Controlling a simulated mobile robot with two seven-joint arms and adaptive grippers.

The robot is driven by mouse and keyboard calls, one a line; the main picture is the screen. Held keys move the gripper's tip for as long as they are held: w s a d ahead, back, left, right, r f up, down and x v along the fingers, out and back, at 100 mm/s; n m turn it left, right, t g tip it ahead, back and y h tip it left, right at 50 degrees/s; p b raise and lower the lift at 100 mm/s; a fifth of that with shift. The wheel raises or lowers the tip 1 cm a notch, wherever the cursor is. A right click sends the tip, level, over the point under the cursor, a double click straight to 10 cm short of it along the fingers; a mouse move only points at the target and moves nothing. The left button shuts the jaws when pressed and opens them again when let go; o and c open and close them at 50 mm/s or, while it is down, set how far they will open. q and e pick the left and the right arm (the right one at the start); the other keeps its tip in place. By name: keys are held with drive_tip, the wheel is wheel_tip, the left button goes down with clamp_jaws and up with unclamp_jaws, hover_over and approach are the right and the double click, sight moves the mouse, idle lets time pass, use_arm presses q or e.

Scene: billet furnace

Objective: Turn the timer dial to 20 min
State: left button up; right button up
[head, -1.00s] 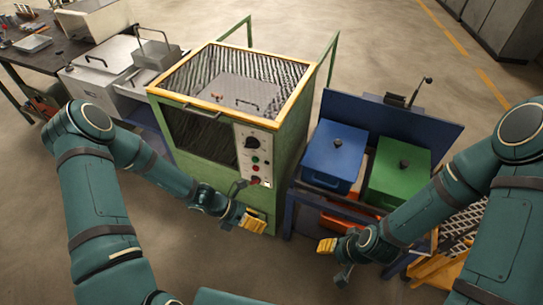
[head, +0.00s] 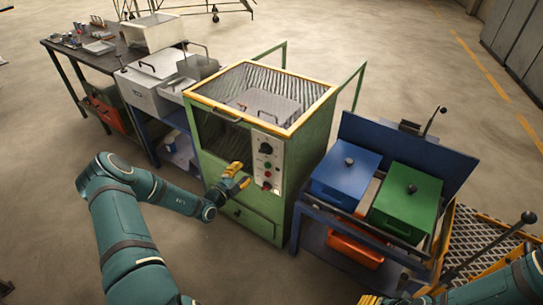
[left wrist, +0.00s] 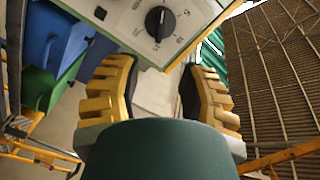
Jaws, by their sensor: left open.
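The timer dial (head: 265,148) is a black round knob near the top of the pale control panel on the furnace front. In the left wrist view the dial (left wrist: 160,22) shows large near the top, with printed marks around it. I cannot read its setting surely. My left gripper (head: 236,178) is in front of the furnace, below and left of the dial in the head view. In the left wrist view its yellow fingers (left wrist: 160,75) are spread and empty, apart from the dial. My right gripper (head: 371,299) barely shows at the bottom edge.
The green furnace (head: 261,212) has a yellow top rim. Green and red buttons sit below the dial. A blue stand with a blue box (head: 345,176) and a green box (head: 407,204) is to the right. Grey equipment (head: 150,90) is to the left. Floor in front is open.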

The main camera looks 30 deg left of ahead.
sight(263, 152)
use_arm(q)
drive_tip(key=w, duration=0.4)
drive_tip(key=w+b, duration=0.1)
drive_tip(key=w, duration=0.4)
drive_tip(key=w+d, duration=0.1)
drive_tip(key=w, duration=0.3)
drive_tip(key=shift+w+b, duration=0.35)
drive_tip(key=shift+b, duration=0.05)
drive_tip(key=shift+o, duration=0.2)
clamp_jaws()
